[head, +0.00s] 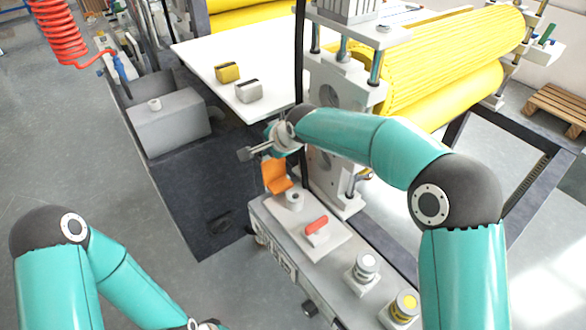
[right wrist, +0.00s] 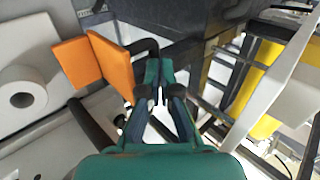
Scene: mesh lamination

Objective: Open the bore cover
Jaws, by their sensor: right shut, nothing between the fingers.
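The orange bore cover (head: 276,177) stands raised and tilted beside a short white cylinder (head: 294,199) at the far end of the grey machine housing. In the right wrist view the cover (right wrist: 92,62) shows as two angled orange plates, and the white cylinder (right wrist: 24,92) shows its round bore uncovered. My right gripper (head: 246,153) is shut and empty, just above and left of the cover in the head view. In the right wrist view its closed fingers (right wrist: 158,82) lie right of the cover; whether they touch it I cannot tell. My left gripper is out of frame at the bottom.
A red switch handle (head: 316,225), a white-topped button (head: 366,265) and a yellow button (head: 405,303) sit on the housing nearer me. Yellow rollers (head: 450,60) and a white table (head: 205,50) with two small blocks stand behind. Open floor lies left.

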